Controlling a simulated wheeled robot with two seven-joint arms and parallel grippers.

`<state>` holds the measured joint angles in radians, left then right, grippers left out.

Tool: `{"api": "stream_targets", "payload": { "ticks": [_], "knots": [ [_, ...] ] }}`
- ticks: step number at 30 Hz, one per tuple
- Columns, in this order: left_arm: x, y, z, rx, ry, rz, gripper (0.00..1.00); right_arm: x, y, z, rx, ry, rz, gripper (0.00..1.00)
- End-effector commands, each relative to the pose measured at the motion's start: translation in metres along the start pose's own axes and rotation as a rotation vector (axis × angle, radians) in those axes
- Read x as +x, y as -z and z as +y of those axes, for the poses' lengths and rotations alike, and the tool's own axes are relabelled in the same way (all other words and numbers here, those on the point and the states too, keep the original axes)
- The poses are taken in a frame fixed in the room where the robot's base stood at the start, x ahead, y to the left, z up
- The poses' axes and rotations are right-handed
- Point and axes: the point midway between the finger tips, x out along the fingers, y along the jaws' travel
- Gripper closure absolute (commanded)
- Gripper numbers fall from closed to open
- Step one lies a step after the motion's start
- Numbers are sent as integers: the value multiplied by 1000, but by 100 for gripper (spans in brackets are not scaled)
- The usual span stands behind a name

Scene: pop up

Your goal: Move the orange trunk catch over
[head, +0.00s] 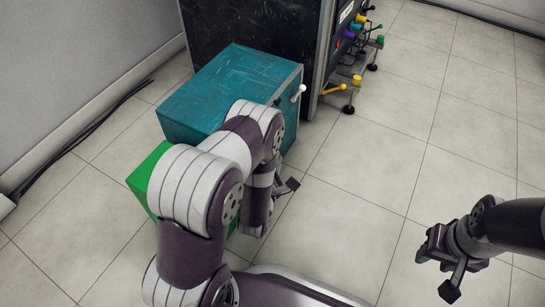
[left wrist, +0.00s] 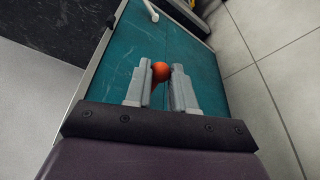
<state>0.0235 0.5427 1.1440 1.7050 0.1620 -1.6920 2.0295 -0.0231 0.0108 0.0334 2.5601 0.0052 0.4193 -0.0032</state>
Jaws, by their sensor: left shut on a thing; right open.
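The orange trunk catch (left wrist: 161,70) shows as a round orange knob between the fingers of my left gripper (left wrist: 160,86) in the left wrist view. The gripper is shut on it, close against the face of a teal trunk (left wrist: 202,65). In the head view the teal trunk (head: 225,85) stands on the floor at upper middle. My left arm covers part of it and hides the catch. My right gripper (head: 447,268) is open and empty above the floor at lower right.
A green box (head: 146,178) stands left of my left arm, partly hidden. A white handle (head: 298,92) sticks out from the teal trunk. Behind it stands a black cabinet (head: 255,25) with coloured knobs and a yellow lever (head: 334,89). The tiled floor (head: 455,130) to the right is clear.

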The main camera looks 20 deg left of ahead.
Motion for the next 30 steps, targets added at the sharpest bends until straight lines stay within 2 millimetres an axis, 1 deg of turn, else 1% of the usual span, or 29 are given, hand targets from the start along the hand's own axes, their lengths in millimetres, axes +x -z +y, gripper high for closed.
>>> {"api": "stream_targets", "payload": {
  "ticks": [7,15,25,30],
  "knots": [
    [0,0,-2,0,0,-1,93,2,0,0,0,0,0,57],
    [2,7,-18,-1,0,0,91,15,-2,0,0,0,0,57],
    [2,7,-19,-1,2,2,90,15,-2,0,0,0,0,57],
    [3,12,-26,-1,2,3,89,21,-2,0,0,0,0,57]
  ]
}}
